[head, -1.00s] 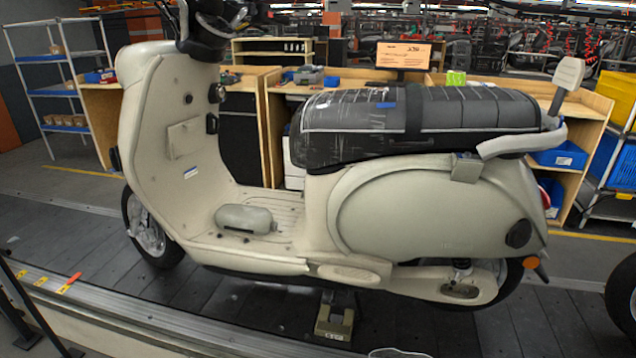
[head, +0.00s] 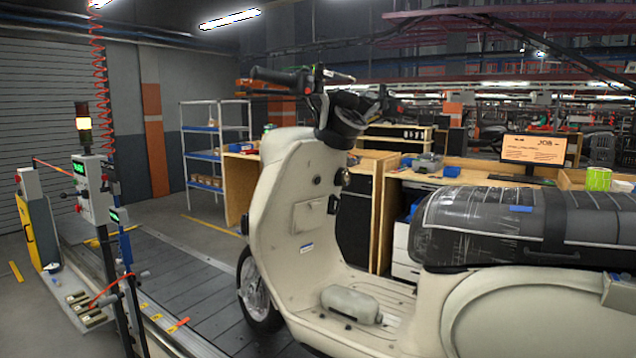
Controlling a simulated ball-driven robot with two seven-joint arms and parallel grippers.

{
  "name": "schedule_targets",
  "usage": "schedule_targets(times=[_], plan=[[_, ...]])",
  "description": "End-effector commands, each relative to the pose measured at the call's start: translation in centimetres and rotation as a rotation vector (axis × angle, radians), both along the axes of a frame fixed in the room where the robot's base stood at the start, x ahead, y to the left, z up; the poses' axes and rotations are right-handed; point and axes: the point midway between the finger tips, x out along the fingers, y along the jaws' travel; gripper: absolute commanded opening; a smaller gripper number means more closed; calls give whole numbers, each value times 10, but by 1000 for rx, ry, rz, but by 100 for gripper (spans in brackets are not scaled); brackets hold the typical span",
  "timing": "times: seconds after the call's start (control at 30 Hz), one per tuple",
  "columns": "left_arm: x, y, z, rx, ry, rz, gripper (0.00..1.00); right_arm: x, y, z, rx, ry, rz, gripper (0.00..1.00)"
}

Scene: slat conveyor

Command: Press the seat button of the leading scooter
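A cream scooter (head: 290,215) stands upright on the slat conveyor, facing left, with its rear cut off by the right edge of the head view. Its long black seat (head: 530,228) is partly wrapped in clear plastic and has a small blue tag. Small dark round fittings (head: 316,180) sit on the inner face of the front shield. I cannot tell which fitting is the seat button. A grey-beige canister (head: 350,304) lies on the footboard. Neither of my grippers is in view.
The dark conveyor (head: 185,275) runs bare ahead of the scooter. A control post (head: 92,190) with a lit stack light and a yellow cabinet (head: 38,235) stand at left. Behind are a shelf rack (head: 205,157), wooden workbenches (head: 400,180) and a monitor (head: 533,149).

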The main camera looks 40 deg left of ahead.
Motion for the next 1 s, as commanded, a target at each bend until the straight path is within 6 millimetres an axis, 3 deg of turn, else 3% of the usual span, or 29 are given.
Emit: schedule_targets(times=[0.17, 0.3, 1.0], plan=[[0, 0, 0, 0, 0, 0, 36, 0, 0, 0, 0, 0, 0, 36], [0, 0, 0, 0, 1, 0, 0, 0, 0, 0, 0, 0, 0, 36], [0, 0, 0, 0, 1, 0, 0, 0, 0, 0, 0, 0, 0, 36]])
